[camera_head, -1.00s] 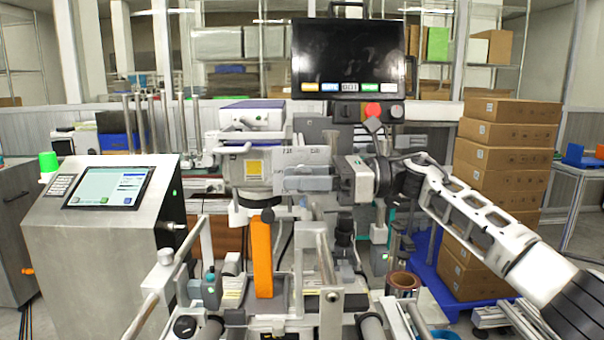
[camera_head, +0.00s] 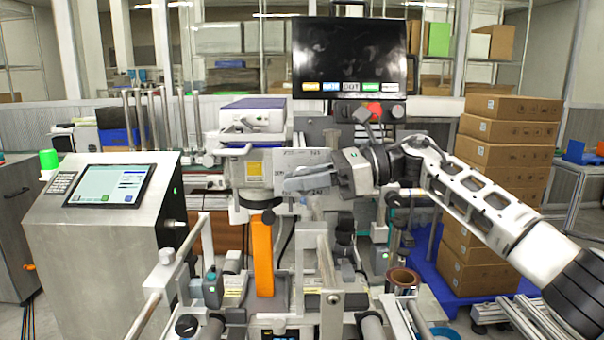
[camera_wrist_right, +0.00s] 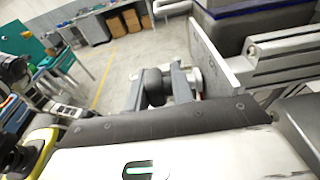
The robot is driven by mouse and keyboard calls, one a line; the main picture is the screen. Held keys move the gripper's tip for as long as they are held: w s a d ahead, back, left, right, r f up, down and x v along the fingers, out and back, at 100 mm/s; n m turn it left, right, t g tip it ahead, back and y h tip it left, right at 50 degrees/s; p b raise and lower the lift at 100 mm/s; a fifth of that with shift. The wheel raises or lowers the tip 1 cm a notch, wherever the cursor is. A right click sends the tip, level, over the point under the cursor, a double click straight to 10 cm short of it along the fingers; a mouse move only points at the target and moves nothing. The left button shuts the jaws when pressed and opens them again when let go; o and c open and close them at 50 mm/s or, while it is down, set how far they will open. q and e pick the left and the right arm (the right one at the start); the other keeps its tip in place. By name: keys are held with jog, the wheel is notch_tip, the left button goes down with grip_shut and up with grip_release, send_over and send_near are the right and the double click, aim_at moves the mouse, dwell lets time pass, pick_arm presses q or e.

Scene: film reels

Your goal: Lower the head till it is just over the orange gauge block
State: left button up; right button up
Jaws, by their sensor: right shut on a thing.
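The orange gauge block (camera_head: 262,262) stands upright as a tall bar on the machine bed in the head view. The pale grey head (camera_head: 232,172) is directly above it, with a dark round underside. A dark knob overlaps the top of the block, so I cannot tell the gap. My right gripper (camera_head: 292,184) is at the head's right side, its grey fingers tilted. In the right wrist view, its fingers (camera_wrist_right: 163,88) are shut on a dark round knob (camera_wrist_right: 155,84). My left gripper is not in view.
A black monitor (camera_head: 350,60) stands above and behind the head. A steel console (camera_head: 105,240) is at left. Stacked cardboard boxes (camera_head: 508,130) stand at right on a blue pallet. Rollers and a copper-coloured reel core (camera_head: 403,281) crowd the front of the machine.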

jog(key=shift+s+a+r+h+p, duration=0.1)
jog(key=shift+h+p, duration=0.85)
jog(key=shift+h, duration=0.25)
jog(key=shift+s+a+r+h+p, duration=0.1)
jog(key=shift+h+p, duration=0.85)
jog(key=shift+h, duration=0.25)
jog(key=o, duration=0.7)
jog(key=shift+o, duration=0.5)
jog(key=shift+s+r, duration=0.1)
jog(key=shift+s, duration=0.1)
jog(key=shift+w+d, duration=0.1)
jog(key=shift+f, duration=0.2)
jog(key=shift+d, duration=0.1)
